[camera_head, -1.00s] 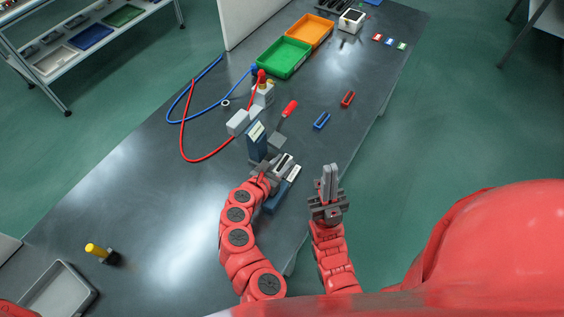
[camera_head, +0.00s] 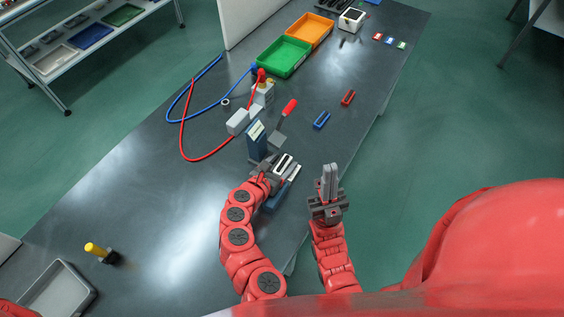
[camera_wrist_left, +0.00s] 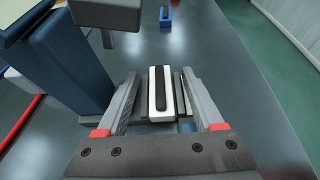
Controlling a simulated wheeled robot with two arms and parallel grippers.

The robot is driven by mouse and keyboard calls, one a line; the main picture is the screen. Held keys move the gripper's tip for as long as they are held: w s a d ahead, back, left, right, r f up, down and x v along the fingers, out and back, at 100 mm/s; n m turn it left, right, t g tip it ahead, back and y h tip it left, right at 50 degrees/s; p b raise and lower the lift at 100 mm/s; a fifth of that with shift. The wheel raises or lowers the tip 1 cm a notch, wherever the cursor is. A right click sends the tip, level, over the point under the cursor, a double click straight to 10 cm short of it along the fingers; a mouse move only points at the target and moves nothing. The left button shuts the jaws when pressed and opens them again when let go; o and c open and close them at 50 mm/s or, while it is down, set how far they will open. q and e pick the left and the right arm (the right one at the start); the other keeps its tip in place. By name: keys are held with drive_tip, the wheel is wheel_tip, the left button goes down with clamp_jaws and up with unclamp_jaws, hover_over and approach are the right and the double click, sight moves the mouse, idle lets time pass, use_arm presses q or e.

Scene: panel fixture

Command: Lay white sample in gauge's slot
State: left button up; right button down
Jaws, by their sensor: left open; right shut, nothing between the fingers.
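The white sample (camera_wrist_left: 153,108) is a small block with a long dark recess along its top. In the left wrist view it lies between the spread fingers of my left gripper (camera_wrist_left: 160,82), with a gap at either side. The gauge (camera_head: 257,142) has a dark blue column with a grey head; the column also shows at the left of the wrist view (camera_wrist_left: 62,62). My left gripper (camera_head: 285,165) is open beside the gauge's column. How the sample sits in the slot is partly hidden. My right gripper (camera_head: 329,180) is shut and empty, to the right of the left one.
A red-handled tool (camera_head: 287,110) stands behind my left gripper. Blue (camera_head: 322,120) and red (camera_head: 348,97) small pieces lie farther back. Green (camera_head: 283,57) and orange (camera_head: 310,31) trays stand beyond, and red and blue cables (camera_head: 183,130) lie left. The bench's left middle is clear.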

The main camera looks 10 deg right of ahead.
use_arm(q)
drive_tip(key=shift+s+a+r, duration=0.3)
drive_tip(key=shift+s, duration=0.1)
drive_tip(key=v, duration=1)
drive_tip(key=shift+s+a+p, duration=0.2)
drive_tip(key=shift+a+p, duration=0.05)
drive_tip(key=shift+p, duration=0.1)
drive_tip(key=shift+p+v, duration=1.8)
drive_tip(key=shift+v, duration=1.05)
